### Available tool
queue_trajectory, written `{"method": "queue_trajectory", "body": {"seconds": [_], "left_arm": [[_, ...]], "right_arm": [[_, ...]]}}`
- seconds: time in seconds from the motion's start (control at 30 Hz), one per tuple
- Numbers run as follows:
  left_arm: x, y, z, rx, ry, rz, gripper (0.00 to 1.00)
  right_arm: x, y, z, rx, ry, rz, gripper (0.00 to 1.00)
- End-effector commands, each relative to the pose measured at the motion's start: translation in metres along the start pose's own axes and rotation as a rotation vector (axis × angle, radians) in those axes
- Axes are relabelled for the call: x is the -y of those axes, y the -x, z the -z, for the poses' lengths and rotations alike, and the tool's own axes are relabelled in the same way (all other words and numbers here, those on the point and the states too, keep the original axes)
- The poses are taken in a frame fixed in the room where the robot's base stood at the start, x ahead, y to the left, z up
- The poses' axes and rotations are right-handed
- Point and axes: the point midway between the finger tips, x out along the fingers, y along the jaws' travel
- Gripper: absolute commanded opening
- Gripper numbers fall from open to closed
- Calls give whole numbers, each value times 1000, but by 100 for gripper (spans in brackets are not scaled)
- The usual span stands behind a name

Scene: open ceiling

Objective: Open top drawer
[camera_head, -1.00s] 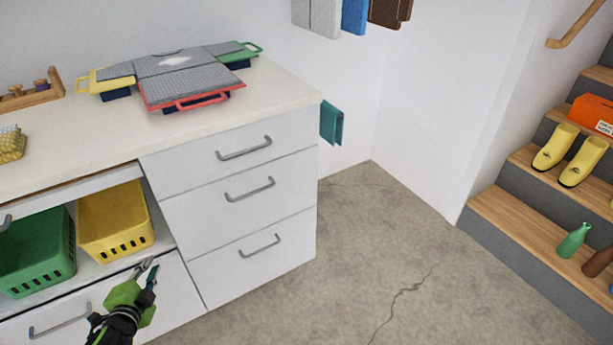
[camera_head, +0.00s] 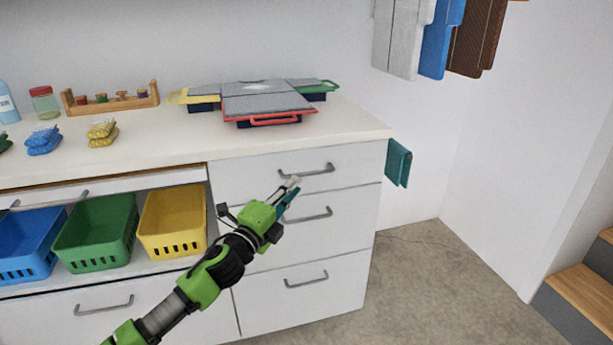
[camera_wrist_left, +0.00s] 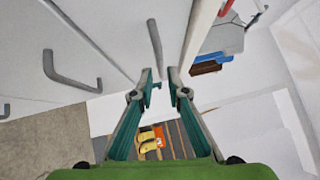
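The top drawer (camera_head: 240,168) is the upper one of three stacked white drawers at the right of the counter unit, and it is closed. Its grey bar handle (camera_head: 308,171) shows just above my left gripper (camera_head: 290,187). In the left wrist view the handle (camera_wrist_left: 155,40) stands ahead of the gap between the fingertips of my left gripper (camera_wrist_left: 161,74). The fingers are parted and empty, and the handle does not look gripped. The middle drawer's handle (camera_wrist_left: 70,72) lies to the left in that view. My right gripper is not in view.
Below are the middle drawer handle (camera_head: 308,215) and bottom drawer handle (camera_head: 306,280). A yellow basket (camera_head: 172,224) and green basket (camera_head: 96,235) stand in the open shelf left. A teal cloth (camera_head: 398,163) hangs at the unit's right side. The floor (camera_head: 430,275) at right is clear.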

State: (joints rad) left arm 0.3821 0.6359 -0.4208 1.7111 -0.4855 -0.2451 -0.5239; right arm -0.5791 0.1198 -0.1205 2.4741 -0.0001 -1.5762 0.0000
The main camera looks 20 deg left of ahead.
Motion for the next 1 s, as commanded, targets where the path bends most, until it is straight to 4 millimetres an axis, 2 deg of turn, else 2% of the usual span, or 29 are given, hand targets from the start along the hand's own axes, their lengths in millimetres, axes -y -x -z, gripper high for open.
{"method": "queue_trajectory", "body": {"seconds": [0.03, 0.2, 0.4, 0.77, 0.8, 0.87, 1.0], "left_arm": [[1, -11, 0, 0, 0, 3, 15], [0, -41, 0, 1, -1, 2, 15], [-1, -63, 0, 0, 0, 0, 15], [-1, -69, 0, 0, 0, -1, 15], [-1, -69, 0, 0, 0, -1, 12], [-1, -69, 0, 0, 0, -1, 0], [-1, -69, 0, 0, 0, -1, 0]], "right_arm": [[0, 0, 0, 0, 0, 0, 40], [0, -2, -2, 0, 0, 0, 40], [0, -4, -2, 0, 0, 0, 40], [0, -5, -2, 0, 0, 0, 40], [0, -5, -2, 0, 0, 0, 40], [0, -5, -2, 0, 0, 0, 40], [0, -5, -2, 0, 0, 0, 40]]}}
